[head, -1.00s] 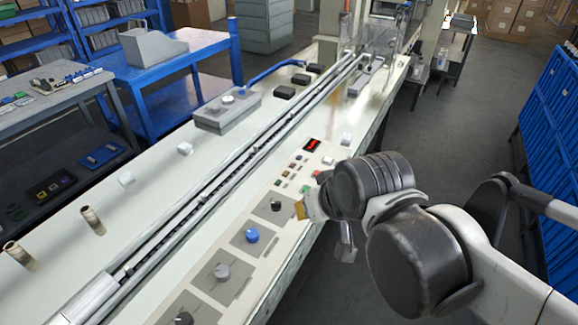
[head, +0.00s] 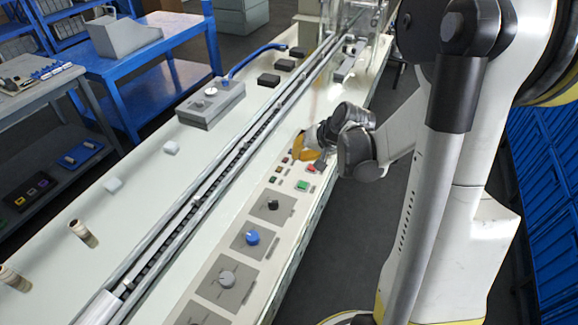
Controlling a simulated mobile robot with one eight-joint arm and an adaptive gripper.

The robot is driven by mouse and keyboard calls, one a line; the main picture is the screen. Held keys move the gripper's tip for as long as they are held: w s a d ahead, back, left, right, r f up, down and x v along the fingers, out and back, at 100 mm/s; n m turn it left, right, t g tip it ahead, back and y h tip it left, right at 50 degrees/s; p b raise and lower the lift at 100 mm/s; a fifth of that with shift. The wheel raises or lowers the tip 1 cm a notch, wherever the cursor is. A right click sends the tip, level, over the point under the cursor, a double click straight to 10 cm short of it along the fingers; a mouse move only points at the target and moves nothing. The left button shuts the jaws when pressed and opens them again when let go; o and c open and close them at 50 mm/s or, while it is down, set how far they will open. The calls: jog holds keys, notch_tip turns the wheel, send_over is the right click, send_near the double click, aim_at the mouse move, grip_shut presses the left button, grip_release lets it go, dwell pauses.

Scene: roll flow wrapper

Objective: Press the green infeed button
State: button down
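The control panel (head: 240,262) runs along the right side of the long machine bed. A green button (head: 302,186) shows uncovered on it, with a red button (head: 312,168) just beyond. Smaller coloured buttons (head: 281,170) sit to the left of these. Labels are too small to read, so I cannot tell which green button is the infeed one.
A blue knob (head: 252,237), a grey knob (head: 227,278) and a black knob (head: 272,204) line the nearer panel. A conveyor channel (head: 230,170) runs along the panel's left. A grey box (head: 210,104) stands across it. Open floor lies right of the machine.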

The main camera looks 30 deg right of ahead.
aim_at(303, 185)
jog(key=shift+w+d+f, duration=0.1)
jog(key=shift+d+f, duration=0.15)
notch_tip(303, 185, down, 9)
jog(key=b, duration=0.7)
jog(key=shift+r, duration=0.1)
dwell(1.4)
jog(key=shift+f+b, duration=0.4)
jog(key=shift+b, duration=0.1)
